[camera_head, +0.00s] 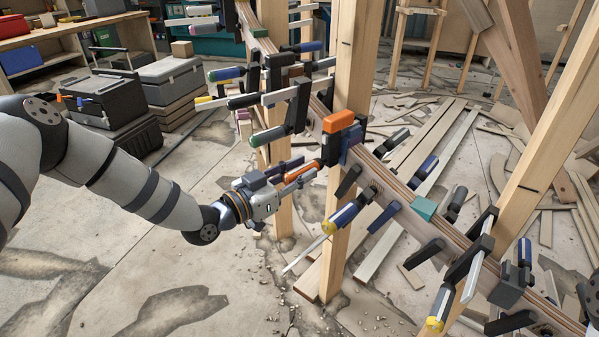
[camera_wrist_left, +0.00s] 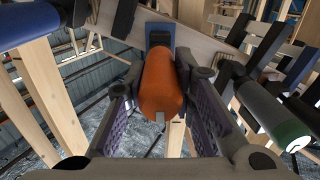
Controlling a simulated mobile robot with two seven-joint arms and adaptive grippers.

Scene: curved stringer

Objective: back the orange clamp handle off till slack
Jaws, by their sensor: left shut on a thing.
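The orange clamp handle (camera_head: 304,171) sits at the near side of the curved laminated stringer (camera_head: 385,178), beside a wooden post. It fills the middle of the left wrist view (camera_wrist_left: 162,84), pointing at the camera, with a blue clamp part (camera_wrist_left: 160,35) behind it. My left gripper (camera_head: 292,172) is shut on the handle, one finger on each side; the left wrist view also shows its fingers (camera_wrist_left: 162,100). An orange block (camera_head: 338,122) tops the blue clamp part by the post. The screw behind the handle is hidden. My right gripper is not in view.
Several other clamps crowd the stringer, including a blue-and-yellow handle (camera_head: 340,218) just right of my gripper and a green-ended handle (camera_wrist_left: 272,118) close by. Wooden posts (camera_head: 352,70) stand upright.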

